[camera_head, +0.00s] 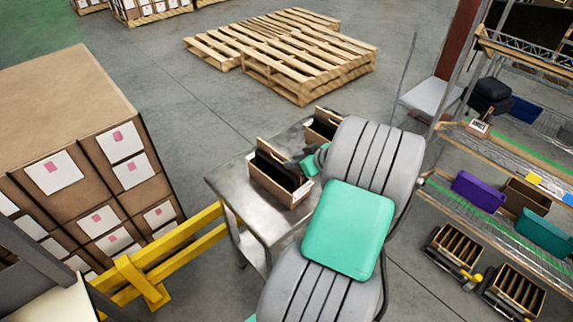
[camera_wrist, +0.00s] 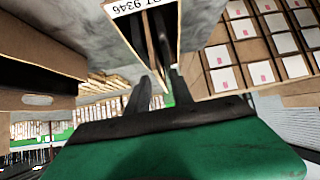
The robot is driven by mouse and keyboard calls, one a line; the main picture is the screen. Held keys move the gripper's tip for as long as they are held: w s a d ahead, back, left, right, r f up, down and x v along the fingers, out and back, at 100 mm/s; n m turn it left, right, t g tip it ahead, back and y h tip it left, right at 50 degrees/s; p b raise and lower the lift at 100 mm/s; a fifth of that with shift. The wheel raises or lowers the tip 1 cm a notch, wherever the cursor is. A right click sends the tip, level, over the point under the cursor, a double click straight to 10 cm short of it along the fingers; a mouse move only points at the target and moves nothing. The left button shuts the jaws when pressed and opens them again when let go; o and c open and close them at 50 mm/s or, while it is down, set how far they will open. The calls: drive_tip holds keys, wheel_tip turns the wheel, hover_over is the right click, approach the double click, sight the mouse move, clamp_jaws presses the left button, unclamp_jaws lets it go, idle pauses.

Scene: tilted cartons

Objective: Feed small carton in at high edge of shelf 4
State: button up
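An open brown carton (camera_head: 281,187) with a dark inside stands on a grey metal table (camera_head: 232,192). A second, similar carton (camera_head: 322,126) stands further back on the table. My gripper (camera_head: 309,162) is at the right end of the nearer carton, partly hidden by my arm. In the wrist view, two dark fingers (camera_wrist: 160,84) stand apart, with the tapering end of a carton (camera_wrist: 172,30) with a number label just beyond or between them. Contact cannot be made out. A small labelled carton (camera_head: 478,128) sits on a shelf of the rack (camera_head: 500,155) at right.
Purple (camera_head: 479,191) and teal (camera_head: 545,236) bins sit on a lower rack level, with slotted crates (camera_head: 455,250) below. Wooden pallets (camera_head: 285,55) lie behind the table. A yellow barrier (camera_head: 165,262) and stacked cartons (camera_head: 75,140) stand at left. Open floor lies between table and rack.

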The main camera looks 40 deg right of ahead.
sight(279, 170)
drive_tip(key=shift+b+x, duration=0.65)
drive_tip(key=shift+x, duration=0.3)
drive_tip(key=shift+w+f+b, duration=0.4)
drive_tip(key=shift+w, duration=0.15)
clamp_jaws()
drive_tip(key=shift+r, duration=0.15)
